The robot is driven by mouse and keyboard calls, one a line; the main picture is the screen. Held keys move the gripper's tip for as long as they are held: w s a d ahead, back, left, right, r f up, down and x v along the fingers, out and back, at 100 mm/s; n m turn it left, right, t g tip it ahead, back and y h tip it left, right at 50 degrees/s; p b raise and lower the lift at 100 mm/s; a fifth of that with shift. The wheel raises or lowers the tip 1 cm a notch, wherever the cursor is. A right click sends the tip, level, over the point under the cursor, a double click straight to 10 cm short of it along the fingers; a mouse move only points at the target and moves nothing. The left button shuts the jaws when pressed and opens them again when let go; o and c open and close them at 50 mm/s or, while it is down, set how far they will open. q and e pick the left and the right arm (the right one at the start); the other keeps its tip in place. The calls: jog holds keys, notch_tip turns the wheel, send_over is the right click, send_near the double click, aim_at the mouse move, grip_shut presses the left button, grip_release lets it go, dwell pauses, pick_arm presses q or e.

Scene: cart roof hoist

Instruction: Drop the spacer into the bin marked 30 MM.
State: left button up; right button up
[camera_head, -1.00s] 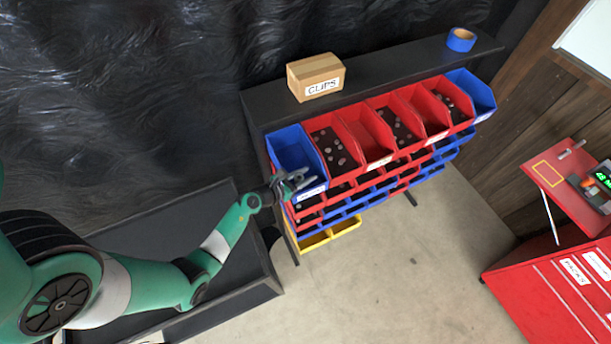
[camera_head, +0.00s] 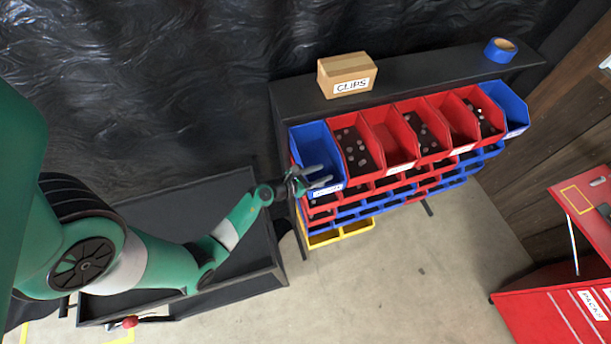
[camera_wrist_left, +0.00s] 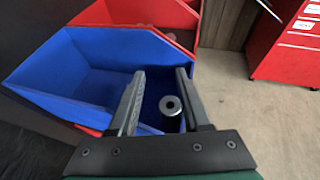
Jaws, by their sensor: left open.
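The spacer, a short dark cylinder with a pale ring end and a hole (camera_wrist_left: 170,106), shows in the left wrist view between my fingers, against the inside of a blue bin (camera_wrist_left: 75,62). I cannot tell whether it rests on the bin floor or is above it. My left gripper (camera_head: 322,177) is open at the front of this bin, the leftmost of the top row in the head view (camera_head: 311,143); its fingers also show in the wrist view (camera_wrist_left: 160,74). The bin's white front label (camera_head: 328,189) is too small to read. My right gripper is not in view.
Red bins (camera_head: 400,150) with small parts stand to the right, with smaller bins below. A CLIPS carton (camera_head: 346,75) and blue tape (camera_head: 501,50) sit on the shelf top. A black tray bench (camera_head: 190,190) lies left; a red cabinet (camera_head: 560,300) stands right.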

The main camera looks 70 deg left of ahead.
pick_arm(q)
jog(key=v, duration=1)
jog(key=shift+s+r+p, duration=0.15)
jog(key=shift+s+p, duration=0.05)
jog(key=shift+p, duration=0.2)
jog(key=w+a+r+n+t+y, duration=0.1)
jog(key=w+r+n+t+y, duration=0.3)
jog(key=r, duration=1)
jog(key=w+r+n+t+y, duration=0.1)
jog(key=w+r+n+t, duration=0.2)
jog(key=r+n, duration=0.75)
jog(key=w+a+r+n+t+y, duration=0.1)
jog(key=w+r+n+t+y, duration=0.2)
jog(key=r, duration=1.5)
jog(key=d+r+n+y, duration=0.3)
jog(key=r+n+y, duration=0.1)
jog(key=r+n, duration=0.5)
jog(key=d+r+n+t+h, duration=0.2)
jog(key=d+r+h, duration=0.4)
jog(key=d+h, duration=0.3)
jog(key=d+r+n+t+h, duration=0.2)
jog(key=d+r+n+h, duration=0.1)
jog(key=d+r+h, duration=0.4)
jog(key=d+h, duration=0.2)
jog(key=d, duration=0.2)
jog(key=shift+r+t, duration=0.3)
